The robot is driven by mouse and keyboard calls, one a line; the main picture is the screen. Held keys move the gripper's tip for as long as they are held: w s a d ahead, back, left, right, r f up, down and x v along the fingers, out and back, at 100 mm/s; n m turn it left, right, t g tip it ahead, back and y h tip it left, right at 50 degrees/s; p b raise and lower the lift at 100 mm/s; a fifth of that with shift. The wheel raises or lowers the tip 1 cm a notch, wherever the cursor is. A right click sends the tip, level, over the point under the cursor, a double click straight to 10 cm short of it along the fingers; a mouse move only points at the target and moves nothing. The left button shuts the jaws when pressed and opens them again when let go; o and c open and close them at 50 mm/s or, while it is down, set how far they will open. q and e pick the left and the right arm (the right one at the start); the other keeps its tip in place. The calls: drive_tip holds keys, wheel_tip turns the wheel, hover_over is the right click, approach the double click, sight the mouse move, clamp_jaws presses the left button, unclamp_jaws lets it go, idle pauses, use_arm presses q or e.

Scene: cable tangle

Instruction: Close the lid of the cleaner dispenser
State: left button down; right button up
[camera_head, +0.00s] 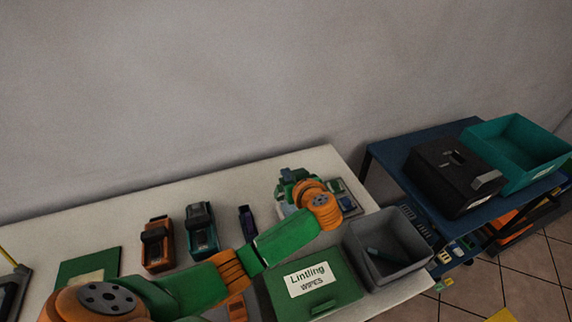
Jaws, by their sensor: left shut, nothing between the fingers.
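My left arm comes in from the lower left in green and orange. Its gripper (290,184) is at the back right of the white table, shut and empty, pointing away from me and partly hidden by my orange wrist. A grey device with a blue part (347,201) lies right beside the gripper, partly covered by my wrist; whether they touch I cannot tell. A green box (335,288) labelled "Lintling WIPES" stands at the front, below my forearm. I cannot tell for sure which of these is the cleaner dispenser or how its lid stands. My right gripper is not in view.
A grey open bin (388,248) holding a dark item stands right of the green box. A blue cart (400,153) on the right holds a black box (455,175) and a teal bin (515,150).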

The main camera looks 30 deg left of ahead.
use_arm(q)
drive_tip(key=shift+w+a+f, duration=0.1)
drive_tip(key=shift+f, duration=0.1)
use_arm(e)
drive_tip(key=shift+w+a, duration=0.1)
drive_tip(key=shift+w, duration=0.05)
use_arm(q)
drive_tip(key=shift+s+d, duration=0.3)
drive_tip(key=shift+d, duration=0.05)
drive_tip(key=shift+t+y, duration=0.3)
drive_tip(key=shift+s+d+f+t+y+b, duration=0.4)
drive_tip(key=shift+t+y+b, duration=0.1)
drive_tip(key=shift+b, duration=0.05)
drive_tip(key=shift+s+d+f+t+y+b, duration=0.15)
drive_tip(key=shift+s+d+t+y+b, duration=0.25)
drive_tip(key=shift+t+y, duration=0.35)
drive_tip(key=shift+s+d, duration=0.25)
drive_tip(key=shift+d, duration=0.1)
drive_tip(key=shift+s+d+f, duration=0.25)
drive_tip(key=shift+d+f, duration=0.1)
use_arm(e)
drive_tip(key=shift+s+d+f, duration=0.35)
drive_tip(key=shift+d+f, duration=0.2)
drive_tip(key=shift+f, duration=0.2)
use_arm(q)
drive_tip(key=shift+s+d, duration=0.1)
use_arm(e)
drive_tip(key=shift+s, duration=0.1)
